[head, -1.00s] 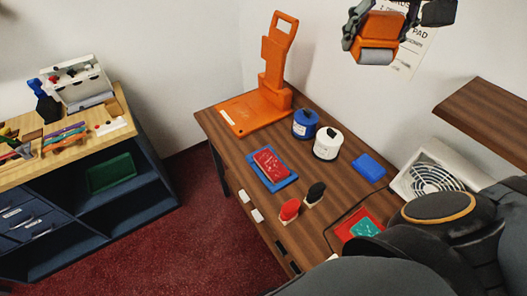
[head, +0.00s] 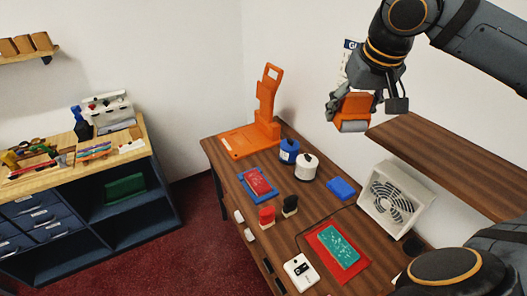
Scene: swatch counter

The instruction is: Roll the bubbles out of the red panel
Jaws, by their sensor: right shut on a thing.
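A red panel (head: 316,243) lies flat near the front right of the brown counter, with a pale-speckled teal sheet (head: 339,248) on it. A second, blue panel (head: 243,178) lies further left and carries a speckled red sheet (head: 258,182). My right gripper (head: 352,96) is shut on an orange roller tool (head: 352,106) with a grey roller at its lower end (head: 354,126). It holds the tool in the air, clear of the counter and apart from both panels. My left gripper is not in view.
An orange stand (head: 265,110), a blue jar (head: 289,151), a white jar (head: 306,167) and a blue block (head: 341,188) stand behind. Red (head: 267,216) and black (head: 290,206) stamp-like pieces and a white device (head: 300,271) are near the front. A fan (head: 394,198) and wall shelf (head: 455,160) are at right.

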